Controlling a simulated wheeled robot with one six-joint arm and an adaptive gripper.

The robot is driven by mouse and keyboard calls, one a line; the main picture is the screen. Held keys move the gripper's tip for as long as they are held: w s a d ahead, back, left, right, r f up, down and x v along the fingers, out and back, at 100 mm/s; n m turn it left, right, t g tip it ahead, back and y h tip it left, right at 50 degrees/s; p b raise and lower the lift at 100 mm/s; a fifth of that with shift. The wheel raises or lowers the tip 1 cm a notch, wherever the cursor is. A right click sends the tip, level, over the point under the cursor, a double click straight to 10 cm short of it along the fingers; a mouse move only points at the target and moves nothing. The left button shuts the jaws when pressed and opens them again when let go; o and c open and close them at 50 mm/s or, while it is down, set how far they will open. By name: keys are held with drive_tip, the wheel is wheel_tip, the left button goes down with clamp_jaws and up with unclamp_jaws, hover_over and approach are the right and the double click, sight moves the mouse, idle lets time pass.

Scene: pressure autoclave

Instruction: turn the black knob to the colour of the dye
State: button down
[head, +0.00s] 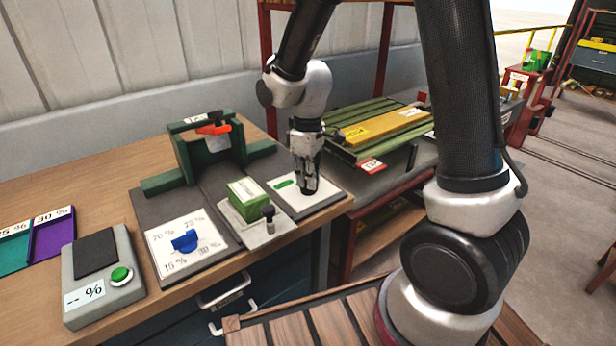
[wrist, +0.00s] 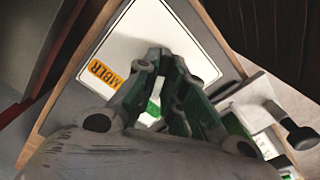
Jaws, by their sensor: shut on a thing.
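My gripper (head: 306,184) points down over a white plate (head: 318,203) at the right end of the bench. Its fingers are shut on the black knob, which they almost wholly hide; I cannot tell which way the knob points. A green label (head: 286,183) shows on the plate left of my gripper. In the wrist view the fingers (wrist: 158,62) reach over the white plate, with a yellow label reading AMBER (wrist: 104,76) beside them and a bit of green (wrist: 153,107) between them. I cannot make out which object carries the dye.
Left of the plate are a green block (head: 246,193), a black-balled lever (head: 268,211), a blue knob (head: 185,242) on a percent dial and a grey box with a green button (head: 121,274). A green fixture (head: 209,152) stands behind. Green slats (head: 362,122) lie to the right.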

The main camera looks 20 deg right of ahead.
drive_tip(key=shift+n, duration=0.5)
drive_tip(key=c, duration=1.5)
unclamp_jaws()
wheel_tip(320, 180, up, 12)
